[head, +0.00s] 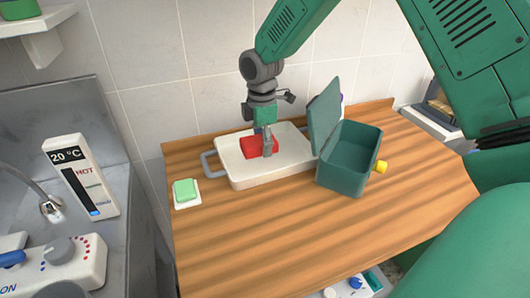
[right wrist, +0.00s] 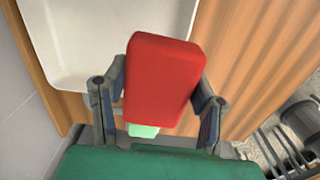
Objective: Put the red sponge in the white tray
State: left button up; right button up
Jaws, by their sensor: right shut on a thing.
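The red sponge (head: 249,144) is in my right gripper (head: 264,146), whose fingers point down over the white tray (head: 275,174). In the right wrist view the red sponge (right wrist: 163,80) sits between the two fingers of the gripper (right wrist: 158,88), and the tray (right wrist: 85,45) lies behind it to the upper left. In the head view the sponge appears against the tray's inside, toward its back left. I cannot tell whether the sponge touches the tray floor. My left gripper is not in view.
A teal open-lidded box (head: 345,168) stands just right of the tray, its lid leaning toward the tray. A green sponge (head: 185,188) on a white dish lies left of the tray. A yellow item (head: 381,167) is beside the box. The wooden counter's front (head: 290,230) is clear.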

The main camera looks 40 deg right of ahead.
jog(key=w+d+n+p, duration=0.2)
jog(key=d+n, duration=0.3)
jog(key=d, duration=0.4)
send_over(284, 159)
notch_tip(284, 159, down, 5)
jog(key=shift+f, duration=0.1)
jog(key=shift+a+f, duration=0.15)
jog(key=shift+f, duration=0.3)
notch_tip(284, 159, down, 3)
jog(key=shift+f, duration=0.1)
jog(key=shift+d+f, duration=0.1)
jog(key=shift+d, duration=0.2)
jog(key=o, duration=1.1)
jog(key=shift+a, duration=0.15)
